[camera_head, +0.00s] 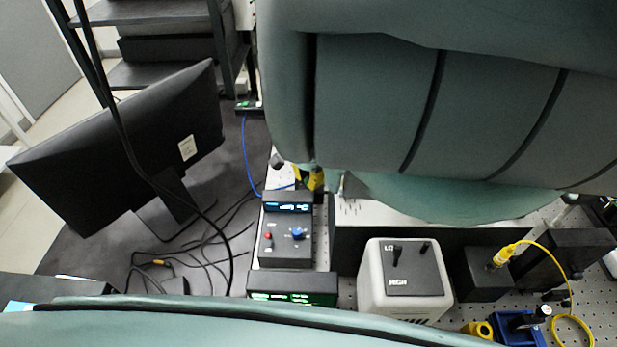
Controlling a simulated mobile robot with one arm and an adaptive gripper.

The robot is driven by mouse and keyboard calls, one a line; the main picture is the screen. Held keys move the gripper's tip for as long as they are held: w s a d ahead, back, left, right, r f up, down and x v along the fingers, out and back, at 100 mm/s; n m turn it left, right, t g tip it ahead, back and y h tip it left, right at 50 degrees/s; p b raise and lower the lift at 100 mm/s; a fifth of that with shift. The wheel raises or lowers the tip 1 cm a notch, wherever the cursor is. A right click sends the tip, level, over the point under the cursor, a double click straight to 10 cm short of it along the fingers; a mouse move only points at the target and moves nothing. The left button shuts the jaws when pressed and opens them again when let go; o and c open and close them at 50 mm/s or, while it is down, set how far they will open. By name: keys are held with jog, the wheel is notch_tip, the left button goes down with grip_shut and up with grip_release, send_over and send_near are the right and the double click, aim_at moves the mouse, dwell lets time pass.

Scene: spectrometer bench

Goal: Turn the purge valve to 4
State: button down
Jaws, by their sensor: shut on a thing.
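My large teal arm fills the upper right of the head view and hides what lies behind it; I cannot make out my gripper. No part is clearly marked as the purge valve. A small yellow and black part (312,178) shows just below the arm's left edge, partly covered, and I cannot tell what it is. Below it stands a dark control box (285,250) with a lit display, a red knob (268,237) and a blue knob (298,233). The knobs' settings are too small to read.
A white box with a dark top (405,305) stands right of the control box. A green-lit display unit (292,288) is in front. A black monitor (130,145) and loose cables lie left. A yellow cable (562,265) and a blue holder (520,327) are at right.

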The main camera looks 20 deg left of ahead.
jog(key=c, duration=0.9)
grip_release()
jog(key=shift+o, duration=0.2)
jog(key=shift+r, duration=0.1)
jog(key=shift+w+r, duration=0.15)
jog(key=shift+r, duration=3.5)
